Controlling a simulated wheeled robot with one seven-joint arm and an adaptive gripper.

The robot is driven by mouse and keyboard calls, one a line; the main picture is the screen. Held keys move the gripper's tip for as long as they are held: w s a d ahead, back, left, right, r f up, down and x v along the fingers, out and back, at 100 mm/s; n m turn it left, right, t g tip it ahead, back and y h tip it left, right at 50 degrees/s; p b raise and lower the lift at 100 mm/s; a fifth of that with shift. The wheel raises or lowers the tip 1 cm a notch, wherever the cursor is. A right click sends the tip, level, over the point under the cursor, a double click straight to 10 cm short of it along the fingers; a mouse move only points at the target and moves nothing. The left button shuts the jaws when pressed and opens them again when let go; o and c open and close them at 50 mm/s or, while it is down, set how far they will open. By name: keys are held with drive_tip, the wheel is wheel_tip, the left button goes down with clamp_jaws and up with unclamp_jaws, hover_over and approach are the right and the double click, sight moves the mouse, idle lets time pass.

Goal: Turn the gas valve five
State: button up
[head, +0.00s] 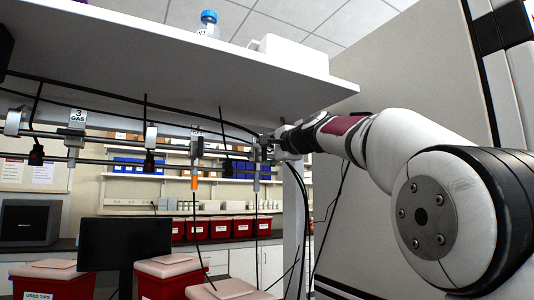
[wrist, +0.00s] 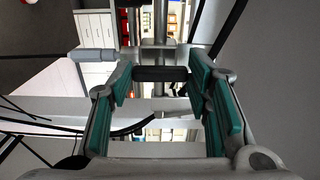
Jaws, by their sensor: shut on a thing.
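My gripper (head: 274,146) is at the right end of the gas pipe row, under the shelf. It covers most of the valve there, which I take to be gas valve five; its number cannot be read. In the wrist view, my gripper (wrist: 161,82) has teal pads on both sides of a black valve handle (wrist: 161,74). The handle lies crosswise between the pads, and the gripper is shut on it. Grey pipes show behind the handle.
A white shelf (head: 200,48) hangs just above the pipes. A valve labelled 3 GAS (head: 77,119) and a valve with an orange part (head: 195,182) are to the left. Black cables hang near my gripper. Red bins (head: 180,285) stand below.

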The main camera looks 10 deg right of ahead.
drive_tip(key=o, duration=1.2)
drive_tip(key=shift+c, duration=0.2)
drive_tip(key=shift+s, duration=0.1)
drive_tip(key=v, duration=1.1)
drive_tip(key=shift+s, duration=0.4)
drive_tip(key=shift+d+f, duration=0.1)
drive_tip(key=s+a+f+n+g+p, duration=0.1)
drive_tip(key=s+a+f+n+g, duration=0.35)
drive_tip(key=s+f, duration=0.45)
drive_tip(key=s+d+f+n+g+h+p, duration=0.1)
drive_tip(key=s+f+n+g, duration=0.3)
drive_tip(key=s+f, duration=1.1)
drive_tip(key=s+d+f+n+g+h+p, duration=0.1)
drive_tip(key=s+f+n, duration=0.5)
drive_tip(key=s+f, duration=0.9)
wheel_tip(320, 180, down, 3)
drive_tip(key=g+h+p, duration=0.1)
drive_tip(key=g+h, duration=0.1)
drive_tip(key=g, duration=0.1)
drive_tip(key=shift+s+g+h, duration=0.3)
drive_tip(key=shift+s+g, duration=0.05)
drive_tip(key=shift+s, duration=0.05)
